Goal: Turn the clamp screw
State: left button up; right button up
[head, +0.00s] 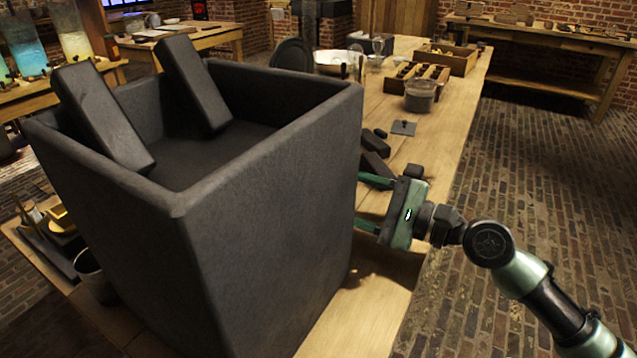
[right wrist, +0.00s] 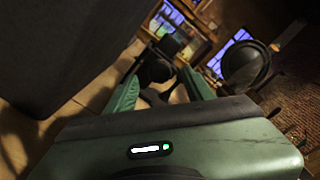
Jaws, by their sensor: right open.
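A large dark open-topped jar (head: 270,210) stands on the wooden table, with two dark slabs (head: 105,115) (head: 192,82) leaning inside it. My right gripper (head: 366,203) is open beside the jar's right wall, its green fingers pointing toward the jar and partly hidden by it. In the right wrist view, my right gripper's fingers (right wrist: 160,84) are apart, and a dark knob-like piece (right wrist: 156,69) shows between or just beyond them; I cannot tell whether it is touched. I cannot clearly identify the clamp screw. My left gripper is not in view.
Dark blocks (head: 374,165) and a small grey plate (head: 404,128) lie beyond my right gripper. A glass jar (head: 420,95) and a wooden tray (head: 432,75) stand farther back. A dark round disc (head: 291,54) stands behind the jar. The table's right edge is close to my right gripper.

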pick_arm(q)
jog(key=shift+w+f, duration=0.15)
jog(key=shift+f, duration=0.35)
pick_arm(e)
jog(key=shift+x, duration=2.3)
grip_shut()
jog(key=shift+n, duration=0.3)
